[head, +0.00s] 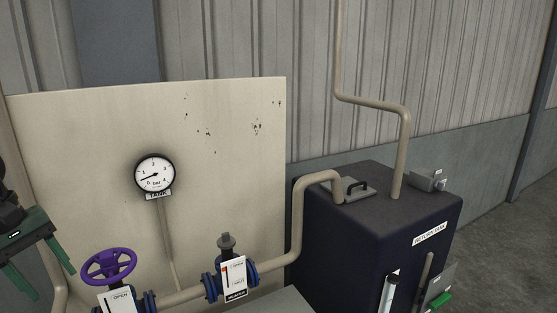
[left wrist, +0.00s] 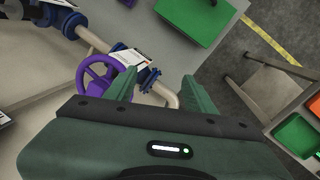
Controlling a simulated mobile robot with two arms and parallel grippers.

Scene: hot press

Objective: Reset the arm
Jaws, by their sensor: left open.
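My left gripper (head: 54,283) is at the left edge of the head view, with its two green fingers spread and pointing down to the right. It is open and empty, left of the purple valve wheel (head: 108,265) and apart from it in that view. In the left wrist view, both fingers of my left gripper (left wrist: 158,86) show wide apart with nothing between them that I can see held. The purple wheel (left wrist: 98,84) shows there beyond the left finger, which partly hides it. My right gripper is in neither view.
A beige panel (head: 90,130) carries a round gauge (head: 155,172). Pipes with blue flanges and a tagged valve (head: 226,243) run before it. A dark tank (head: 400,225) stands right. In the left wrist view, a green plate (left wrist: 197,22) and coloured bins (left wrist: 294,134) show.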

